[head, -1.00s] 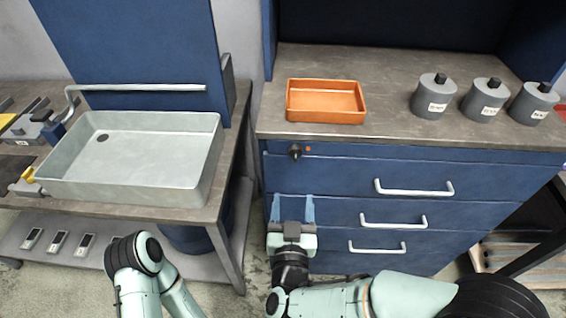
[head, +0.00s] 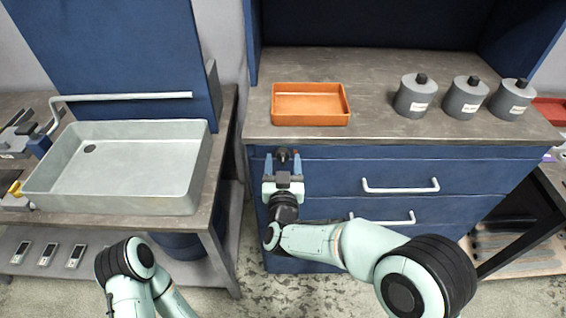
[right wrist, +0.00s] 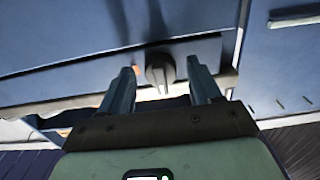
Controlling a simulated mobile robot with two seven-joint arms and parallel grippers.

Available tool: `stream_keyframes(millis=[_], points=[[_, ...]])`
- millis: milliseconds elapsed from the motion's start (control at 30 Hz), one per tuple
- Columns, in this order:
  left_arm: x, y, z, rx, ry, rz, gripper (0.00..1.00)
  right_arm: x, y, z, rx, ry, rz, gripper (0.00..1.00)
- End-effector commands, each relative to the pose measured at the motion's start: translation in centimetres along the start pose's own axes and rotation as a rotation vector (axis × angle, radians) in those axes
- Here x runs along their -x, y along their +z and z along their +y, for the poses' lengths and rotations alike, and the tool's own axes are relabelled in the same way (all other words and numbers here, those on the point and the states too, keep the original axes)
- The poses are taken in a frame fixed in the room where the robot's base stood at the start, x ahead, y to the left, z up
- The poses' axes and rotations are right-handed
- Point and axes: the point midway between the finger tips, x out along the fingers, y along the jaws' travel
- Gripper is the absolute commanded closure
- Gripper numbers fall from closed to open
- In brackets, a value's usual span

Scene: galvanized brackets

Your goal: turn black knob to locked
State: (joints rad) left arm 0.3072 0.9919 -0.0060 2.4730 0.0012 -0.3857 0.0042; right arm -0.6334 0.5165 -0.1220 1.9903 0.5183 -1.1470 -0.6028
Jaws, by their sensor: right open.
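The black knob (head: 283,154) is on the upper left of the blue drawer front, just under the worktop edge. It also shows in the right wrist view (right wrist: 160,70), between and just beyond the fingertips. My right gripper (head: 283,164) is open in front of the knob, one finger on each side; in the right wrist view its two fingers (right wrist: 163,82) flank the knob without visible contact. A small orange-red mark (head: 296,152) is beside the knob, partly hidden by a finger. My left arm shows at the bottom left, but its gripper is out of view.
An orange tray (head: 311,121) stands on the worktop above the knob. Several grey lidded canisters (head: 417,97) stand to its right. White drawer handles (head: 400,188) stick out to the right of my right gripper. A grey sink (head: 120,197) is at the left.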

Motion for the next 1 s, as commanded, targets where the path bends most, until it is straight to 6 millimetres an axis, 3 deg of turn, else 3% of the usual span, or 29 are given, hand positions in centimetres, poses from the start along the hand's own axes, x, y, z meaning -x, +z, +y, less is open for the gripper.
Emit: stream_keyframes(millis=[167, 267, 333, 367, 733, 1000], points=[[0.0, 0.0, 0.0, 0.0, 0.0, 0.0, 0.28, 0.0, 0.0, 0.0, 0.0, 0.0, 0.0, 0.37], [0.0, 0.0, 0.0, 0.0, 0.0, 0.0, 0.28, 0.0, 0.0, 0.0, 0.0, 0.0, 0.0, 0.63], [0.0, 0.0, 0.0, 0.0, 0.0, 0.0, 0.28, 0.0, 0.0, 0.0, 0.0, 0.0, 0.0, 0.85], [0.0, 0.0, 0.0, 0.0, 0.0, 0.0, 0.28, 0.0, 0.0, 0.0, 0.0, 0.0, 0.0, 0.91], [-0.8, 0.0, -0.3, 0.001, -0.001, -0.003, 0.28, 0.0, 0.2, 0.0, -0.047, 0.001, 0.001, 0.91], [-2.8, -1.0, -0.7, -0.001, 0.005, 0.025, 0.28, 0.0, 0.4, 0.0, -0.22, 0.001, 0.001, 0.91]])
